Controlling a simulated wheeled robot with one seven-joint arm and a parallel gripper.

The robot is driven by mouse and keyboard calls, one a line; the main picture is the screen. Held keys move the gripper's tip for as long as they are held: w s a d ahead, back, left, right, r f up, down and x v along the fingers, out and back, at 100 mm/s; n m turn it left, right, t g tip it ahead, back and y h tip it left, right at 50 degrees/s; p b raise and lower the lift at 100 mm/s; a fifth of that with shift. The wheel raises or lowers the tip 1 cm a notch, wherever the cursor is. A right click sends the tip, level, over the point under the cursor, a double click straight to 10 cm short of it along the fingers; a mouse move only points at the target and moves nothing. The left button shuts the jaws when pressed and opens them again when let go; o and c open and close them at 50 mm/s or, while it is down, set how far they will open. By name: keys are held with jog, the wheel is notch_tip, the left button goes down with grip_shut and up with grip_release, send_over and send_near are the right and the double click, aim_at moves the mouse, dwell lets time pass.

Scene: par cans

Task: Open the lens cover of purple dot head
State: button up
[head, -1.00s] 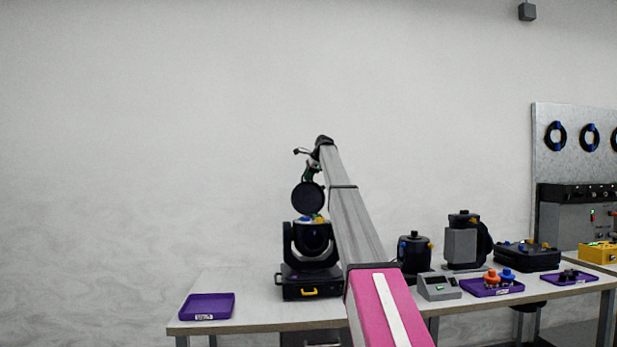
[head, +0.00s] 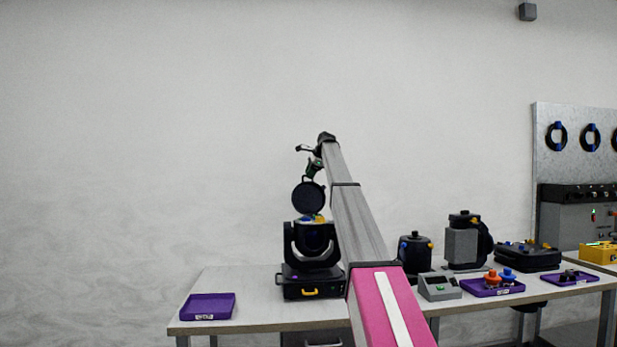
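The moving head light (head: 312,262) stands on the table, a black yoke and head on a black base with a yellow handle. Its round black lens cover (head: 308,198) stands open, upright above the head, with small blue and yellow parts (head: 312,218) below it. My gripper (head: 309,179) is at the upper edge of the cover, small and dark. I cannot tell whether its fingers touch the cover or are open. My arm hides the right side of the light.
An empty purple tray (head: 208,307) lies at the table's left end. The table between left tray and light is clear.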

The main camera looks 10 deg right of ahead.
jog(key=v, duration=0.9)
